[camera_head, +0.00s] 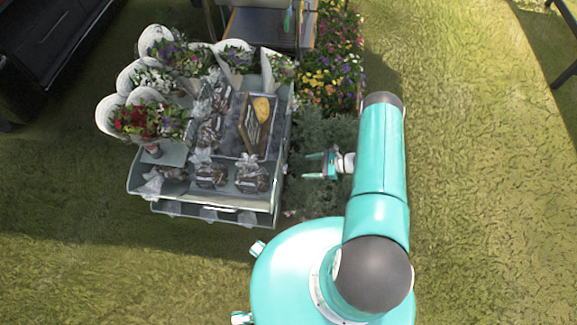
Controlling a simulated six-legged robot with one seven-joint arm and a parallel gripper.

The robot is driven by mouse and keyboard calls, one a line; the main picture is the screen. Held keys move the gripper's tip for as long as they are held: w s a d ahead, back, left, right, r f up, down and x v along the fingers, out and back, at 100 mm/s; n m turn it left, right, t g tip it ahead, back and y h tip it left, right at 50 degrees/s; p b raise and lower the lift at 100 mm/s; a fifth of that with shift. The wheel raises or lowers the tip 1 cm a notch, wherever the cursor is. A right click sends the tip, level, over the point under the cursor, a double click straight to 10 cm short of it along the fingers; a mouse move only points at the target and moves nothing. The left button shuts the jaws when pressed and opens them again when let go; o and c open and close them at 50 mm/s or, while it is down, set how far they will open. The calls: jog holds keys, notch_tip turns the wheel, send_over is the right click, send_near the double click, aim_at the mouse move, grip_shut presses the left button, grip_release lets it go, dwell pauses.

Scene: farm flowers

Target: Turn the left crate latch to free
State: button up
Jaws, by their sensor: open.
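My gripper (308,166) is open, with its two teal fingers pointing left toward the right side of a grey crate-like stand (205,207). A gap shows between the fingers, and nothing is seen between them. The fingertips appear close to the stand's right edge, but I cannot tell their height or whether they touch it. The left crate latch cannot be made out in this view. The stand holds wrapped bouquets, clear bags of dark goods and a wooden-framed sign (257,125).
Red flowers (140,120) and other bouquets fill the stand's left and back. Green shrubs (320,132) and colourful flowers (335,70) grow along its right side. A dark bench-like structure (50,40) is at upper left. Open grass (480,180) lies to the right.

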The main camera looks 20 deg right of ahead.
aim_at(286, 168)
jog(key=x, duration=0.9)
jog(key=shift+w+a, duration=0.15)
jog(key=c, duration=1)
